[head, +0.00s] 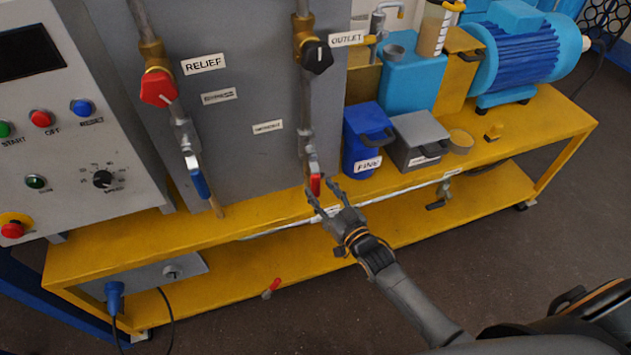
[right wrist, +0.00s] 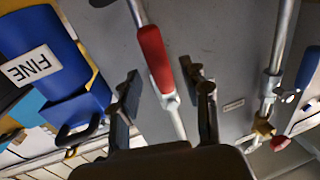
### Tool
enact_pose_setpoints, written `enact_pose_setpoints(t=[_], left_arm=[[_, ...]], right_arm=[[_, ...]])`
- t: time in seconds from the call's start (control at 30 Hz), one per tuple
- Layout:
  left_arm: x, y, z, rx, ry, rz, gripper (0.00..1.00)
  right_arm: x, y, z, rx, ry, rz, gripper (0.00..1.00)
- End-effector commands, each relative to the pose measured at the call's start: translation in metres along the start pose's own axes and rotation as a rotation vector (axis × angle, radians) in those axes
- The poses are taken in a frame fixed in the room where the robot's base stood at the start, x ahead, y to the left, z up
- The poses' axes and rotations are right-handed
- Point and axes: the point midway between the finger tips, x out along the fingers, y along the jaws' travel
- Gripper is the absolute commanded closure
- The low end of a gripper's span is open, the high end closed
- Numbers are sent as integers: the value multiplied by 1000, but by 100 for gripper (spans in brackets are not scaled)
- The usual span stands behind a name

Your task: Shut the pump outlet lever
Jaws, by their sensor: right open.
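The OUTLET label (head: 346,39) sits beside a vertical pipe with a black knob (head: 317,57) on the grey panel. Low on this pipe is a lever with a red handle (head: 315,184). The handle hangs about in line with the pipe. It shows large in the right wrist view (right wrist: 155,58). My right gripper (head: 321,187) is open at the red handle, with one finger on each side of it. In the right wrist view the gripper (right wrist: 160,75) shows gaps between fingers and handle. My left gripper is not in view.
A blue-handled lever (head: 197,178) hangs on the RELIEF pipe to the left, below a red knob (head: 158,88). A blue FINE bin (head: 366,135) and a grey bin (head: 418,138) stand close on the right. The yellow bench edge (head: 245,230) runs below.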

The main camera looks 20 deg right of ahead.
Motion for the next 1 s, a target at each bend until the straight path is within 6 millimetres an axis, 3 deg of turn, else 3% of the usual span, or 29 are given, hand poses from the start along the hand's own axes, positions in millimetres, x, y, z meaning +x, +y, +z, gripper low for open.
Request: enact_pose_setpoints(t=[0.2,0.6,0.83,1.0], left_arm=[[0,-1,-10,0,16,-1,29],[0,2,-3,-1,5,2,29],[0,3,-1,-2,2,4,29],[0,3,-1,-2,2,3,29]], right_arm=[[29,0,0,1,1,0,54],[35,0,0,0,0,0,54],[35,0,0,0,0,0,100],[35,0,0,0,0,0,100]])
